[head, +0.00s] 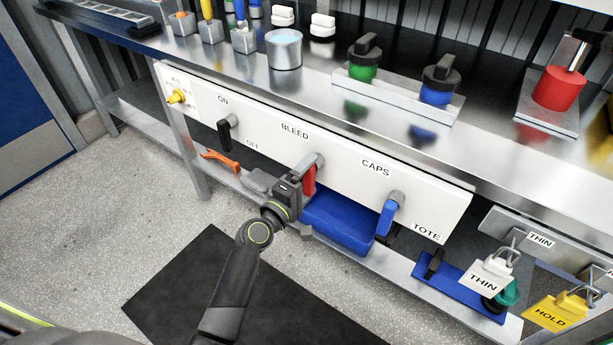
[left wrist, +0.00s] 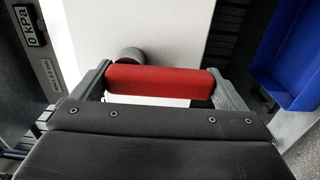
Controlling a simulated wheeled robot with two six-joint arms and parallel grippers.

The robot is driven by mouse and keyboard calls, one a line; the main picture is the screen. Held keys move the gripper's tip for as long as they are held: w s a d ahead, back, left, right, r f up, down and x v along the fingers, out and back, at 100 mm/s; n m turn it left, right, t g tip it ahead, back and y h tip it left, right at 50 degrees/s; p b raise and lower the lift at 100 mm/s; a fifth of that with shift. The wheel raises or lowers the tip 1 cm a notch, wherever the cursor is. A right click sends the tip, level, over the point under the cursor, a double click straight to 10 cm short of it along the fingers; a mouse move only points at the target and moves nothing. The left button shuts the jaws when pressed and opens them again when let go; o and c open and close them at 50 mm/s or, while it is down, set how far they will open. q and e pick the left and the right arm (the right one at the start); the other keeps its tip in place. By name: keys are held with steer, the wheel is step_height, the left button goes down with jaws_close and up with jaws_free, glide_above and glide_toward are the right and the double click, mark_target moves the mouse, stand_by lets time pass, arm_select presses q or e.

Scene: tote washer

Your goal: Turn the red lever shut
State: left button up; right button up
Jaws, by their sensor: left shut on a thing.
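The red lever (head: 309,180) hangs down from its grey pivot (head: 318,160) under the BLEED label on the white panel (head: 345,176). My left gripper (head: 301,186) is at the lever, and its jaws are shut on it. In the left wrist view the red lever (left wrist: 160,79) lies across between the two grey fingers, with the round pivot (left wrist: 131,56) behind it. The lower part of the lever is partly hidden by the gripper in the head view. My right gripper is not in view.
A black lever (head: 224,134) by ON and OFF is to the left, and a blue lever (head: 386,216) under CAPS is to the right. A blue bin (head: 345,222) sits on the lower shelf close beside my gripper. An orange-handled tool (head: 220,160) lies on that shelf.

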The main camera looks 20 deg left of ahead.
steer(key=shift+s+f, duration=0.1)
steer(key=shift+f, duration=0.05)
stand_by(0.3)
arm_select(q)
steer(key=o, duration=1)
steer(key=shift+o, duration=0.2)
steer(key=b+v, duration=0.2)
steer(key=v, duration=1.5)
steer(key=shift+s, duration=0.25)
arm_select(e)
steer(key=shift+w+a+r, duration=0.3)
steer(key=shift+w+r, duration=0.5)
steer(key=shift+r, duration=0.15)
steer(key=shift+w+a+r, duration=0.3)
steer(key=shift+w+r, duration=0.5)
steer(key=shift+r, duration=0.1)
